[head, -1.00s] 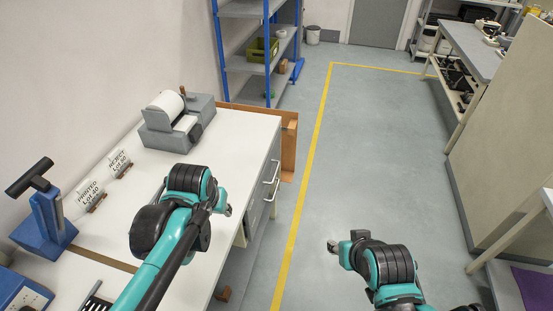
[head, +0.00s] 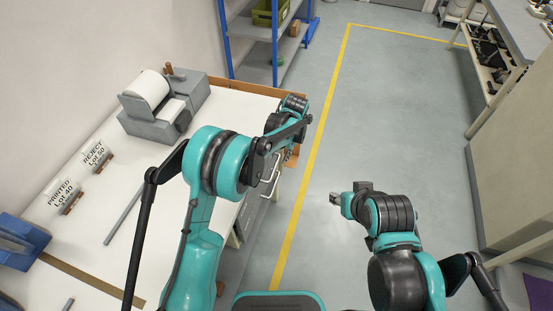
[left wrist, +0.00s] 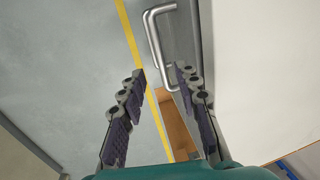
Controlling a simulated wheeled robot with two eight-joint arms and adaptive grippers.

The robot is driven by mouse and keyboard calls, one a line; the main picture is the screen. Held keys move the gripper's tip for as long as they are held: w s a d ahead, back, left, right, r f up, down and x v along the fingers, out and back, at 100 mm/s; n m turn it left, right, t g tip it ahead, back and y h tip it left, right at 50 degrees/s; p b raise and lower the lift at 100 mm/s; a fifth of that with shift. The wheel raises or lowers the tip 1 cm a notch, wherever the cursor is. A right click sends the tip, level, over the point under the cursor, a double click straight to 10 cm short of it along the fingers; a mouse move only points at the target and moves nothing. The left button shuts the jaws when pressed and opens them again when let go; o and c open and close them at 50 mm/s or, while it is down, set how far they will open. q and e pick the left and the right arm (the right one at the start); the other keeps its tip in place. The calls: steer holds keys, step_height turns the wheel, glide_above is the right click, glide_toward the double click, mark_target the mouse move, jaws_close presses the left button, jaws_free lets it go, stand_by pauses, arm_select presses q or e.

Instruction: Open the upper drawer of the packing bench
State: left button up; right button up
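The packing bench (head: 222,112) has a white top and grey drawer fronts on its right side, with silver bar handles. The upper drawer handle (head: 271,168) shows just below my left gripper (head: 288,154), which is mostly hidden by my own arm. In the left wrist view, my left gripper (left wrist: 159,95) is open, its two dark padded fingers apart with nothing between the tips. A silver handle (left wrist: 154,35) lies ahead of the fingertips; I cannot tell which drawer it belongs to. My right gripper (head: 335,198) is over the open floor; its finger opening is unclear.
A grey label printer (head: 160,105), a "REJECT" sign (head: 95,155), a "PRINTED" sign (head: 64,194) and a grey rod (head: 124,215) are on the bench. A blue shelf rack (head: 270,40) stands behind.

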mark_target(275, 168)
arm_select(q)
steer(key=f, duration=0.2)
steer(key=a+f+b, duration=0.1)
steer(key=f, duration=0.2)
steer(key=f+b, duration=0.1)
steer(key=f, duration=0.1)
steer(key=shift+w+a+f, duration=0.15)
steer(key=shift+w, duration=0.05)
steer(key=shift+c, duration=0.2)
jaws_close()
